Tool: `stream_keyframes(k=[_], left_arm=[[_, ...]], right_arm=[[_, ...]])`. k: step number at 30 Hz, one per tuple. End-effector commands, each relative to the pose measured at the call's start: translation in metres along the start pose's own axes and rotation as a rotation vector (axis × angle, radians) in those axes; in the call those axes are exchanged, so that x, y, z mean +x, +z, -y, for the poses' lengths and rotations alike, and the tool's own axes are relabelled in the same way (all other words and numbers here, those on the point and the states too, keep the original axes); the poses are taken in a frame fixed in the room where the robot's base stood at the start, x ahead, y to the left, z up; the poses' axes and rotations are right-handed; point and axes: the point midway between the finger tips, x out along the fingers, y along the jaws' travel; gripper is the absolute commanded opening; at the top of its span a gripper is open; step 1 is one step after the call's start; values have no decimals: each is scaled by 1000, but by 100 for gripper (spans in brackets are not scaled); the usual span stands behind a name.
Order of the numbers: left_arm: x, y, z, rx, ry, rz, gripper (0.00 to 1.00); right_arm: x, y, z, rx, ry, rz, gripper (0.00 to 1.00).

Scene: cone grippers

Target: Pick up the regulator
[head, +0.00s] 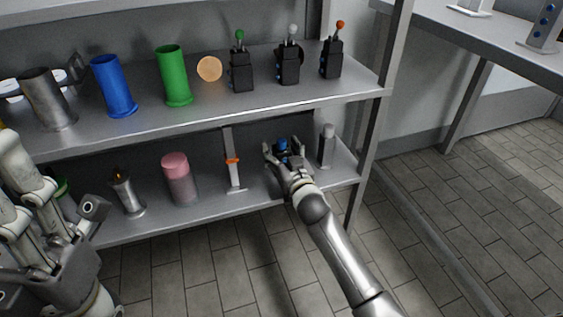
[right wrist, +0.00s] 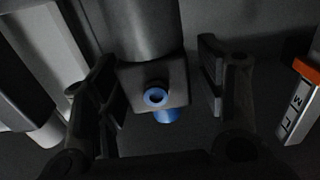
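What looks like the regulator, a grey body with a blue fitting, stands on the lower shelf (head: 215,205); its blue part (head: 282,144) shows between my right fingers in the head view. In the right wrist view the regulator (right wrist: 177,85) shows its block, a cylinder and a blue ring port. My right gripper (head: 283,151) is open around it, with one finger on each side and small gaps visible in the right wrist view (right wrist: 158,92). The gripper hides most of the regulator in the head view. My left gripper (head: 78,232) is at the lower left, away from the regulator; its fingers are unclear.
An orange-marked upright tool (head: 234,175) stands left of my right gripper and a grey-white device (head: 327,146) stands right. A pink-topped jar (head: 179,180) is further left. The upper shelf (head: 215,108) overhead holds a blue cylinder (head: 113,87), a green cylinder (head: 173,77) and several black devices.

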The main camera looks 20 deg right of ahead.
Motion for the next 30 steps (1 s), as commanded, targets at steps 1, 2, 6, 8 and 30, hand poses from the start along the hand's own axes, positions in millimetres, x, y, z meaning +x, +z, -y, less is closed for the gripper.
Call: stream_keyframes(k=[1,2,6,8,30], left_arm=[[0,0,0,0,0,0,40],[0,0,0,0,0,0,40],[0,0,0,0,0,0,40],[0,0,0,0,0,0,40],[-4,1,2,-5,-18,44,40]], right_arm=[[0,0,0,0,0,0,59],[0,0,0,0,0,0,55],[0,0,0,0,0,0,37],[0,0,0,0,0,0,30],[0,-21,0,1,0,-3,8]])
